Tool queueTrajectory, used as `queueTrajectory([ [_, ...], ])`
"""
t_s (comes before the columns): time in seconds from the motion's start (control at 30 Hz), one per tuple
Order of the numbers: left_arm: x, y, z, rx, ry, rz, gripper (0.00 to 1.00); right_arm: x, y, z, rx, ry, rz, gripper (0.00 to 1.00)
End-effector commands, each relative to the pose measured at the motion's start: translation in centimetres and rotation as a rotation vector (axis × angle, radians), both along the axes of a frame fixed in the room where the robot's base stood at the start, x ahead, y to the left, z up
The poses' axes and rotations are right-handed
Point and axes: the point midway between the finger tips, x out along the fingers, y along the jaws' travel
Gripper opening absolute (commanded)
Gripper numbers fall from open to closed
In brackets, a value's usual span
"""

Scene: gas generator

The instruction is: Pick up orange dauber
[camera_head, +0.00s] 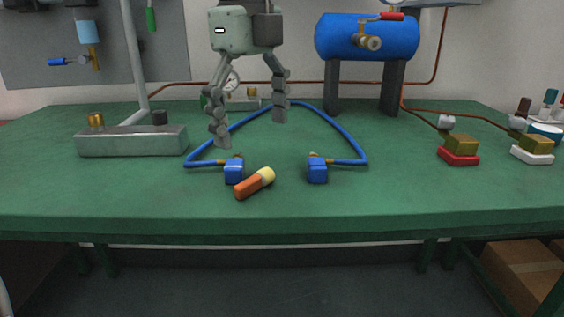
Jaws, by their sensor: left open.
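The orange dauber (254,184) lies on its side near the front middle of the green table (120,200). It has an orange body and a pale yellow end that points to the upper right. My left gripper (249,131) hangs above the table behind the dauber, fingers pointing down and spread wide apart. Nothing is between its fingers, and it does not touch the dauber. My right gripper is not in the picture.
A blue hose (346,138) loops behind the dauber, with blue connectors (234,171) (317,170) close beside it. A metal block (132,141) stands left. A blue tank (367,37) on dark legs stands at the back. Red (459,157) and white (532,155) pieces sit right.

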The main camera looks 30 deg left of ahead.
Motion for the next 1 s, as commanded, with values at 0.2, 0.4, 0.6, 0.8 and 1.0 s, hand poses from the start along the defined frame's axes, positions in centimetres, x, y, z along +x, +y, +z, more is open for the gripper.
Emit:
queueTrajectory([
  [0.2,-0.1,0.0,-1.9,-0.001,0.003,-0.002,0.88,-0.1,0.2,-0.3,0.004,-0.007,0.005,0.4],
  [0.4,-0.4,0.0,-4.2,-0.003,0.004,-0.002,0.88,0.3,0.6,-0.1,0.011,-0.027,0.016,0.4],
  [0.6,-0.6,0.1,-7.1,-0.002,0.001,0.0,0.88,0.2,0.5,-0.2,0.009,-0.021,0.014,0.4],
  [0.8,-0.6,0.1,-7.8,-0.001,-0.002,0.002,0.88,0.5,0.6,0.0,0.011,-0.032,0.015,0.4],
  [1.0,-0.6,0.1,-7.8,-0.001,-0.002,0.002,0.79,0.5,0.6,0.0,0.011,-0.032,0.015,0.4],
])
